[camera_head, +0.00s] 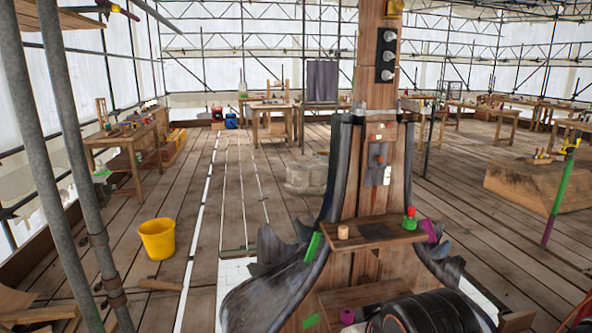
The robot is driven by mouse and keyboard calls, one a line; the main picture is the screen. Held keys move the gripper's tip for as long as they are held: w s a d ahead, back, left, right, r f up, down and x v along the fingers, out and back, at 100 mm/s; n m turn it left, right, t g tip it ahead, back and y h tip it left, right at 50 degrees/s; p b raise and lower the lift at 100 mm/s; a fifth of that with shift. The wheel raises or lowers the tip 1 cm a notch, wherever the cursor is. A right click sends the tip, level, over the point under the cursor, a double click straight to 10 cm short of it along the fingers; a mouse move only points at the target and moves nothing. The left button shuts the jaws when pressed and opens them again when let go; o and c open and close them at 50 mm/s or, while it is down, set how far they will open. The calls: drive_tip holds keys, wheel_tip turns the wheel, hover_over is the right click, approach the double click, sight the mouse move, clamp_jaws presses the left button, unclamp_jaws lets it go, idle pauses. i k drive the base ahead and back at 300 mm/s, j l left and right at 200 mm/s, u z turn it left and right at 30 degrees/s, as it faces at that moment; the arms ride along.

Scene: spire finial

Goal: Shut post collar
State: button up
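A square wooden post (368,90) stands upright right of centre. Dark curved sheets (343,175) flank its lower part on both sides, with a gap at the front where bare wood shows. A black plate with several pale round knobs (386,55) is on the upper post. A grey plate (377,155) and a white tag (387,175) are on its face lower down. I cannot tell for sure which part is the collar, or whether it is open. My gripper is not identifiable in this view. A dark rounded body at the bottom right hides part of the post's base.
A wooden ledge (365,233) on the post bears a small wooden cylinder (343,232) and a green piece with a red top (409,219). A yellow bucket (158,240) stands left on the plank floor. Scaffold poles (60,150) rise at the left; a large timber (535,185) lies right.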

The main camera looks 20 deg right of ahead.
sight(416, 106)
drive_tip(key=i+l+u, duration=0.1)
drive_tip(key=i+l, duration=0.2)
drive_tip(key=i+l+u, duration=0.1)
drive_tip(key=i+l, duration=0.15)
drive_tip(key=i+l+u, duration=0.1)
drive_tip(key=i+l, duration=0.2)
drive_tip(key=l, duration=0.15)
drive_tip(key=i+l+u, duration=0.1)
drive_tip(key=i+l, duration=0.15)
drive_tip(key=l, duration=0.15)
drive_tip(key=i+l+u, duration=0.1)
drive_tip(key=i+l, duration=0.15)
drive_tip(key=l, duration=0.15)
drive_tip(key=i+l+u, duration=0.1)
drive_tip(key=l, duration=0.35)
drive_tip(key=l+u, duration=0.3)
drive_tip(key=l, duration=1.8)
drive_tip(key=k, duration=0.05)
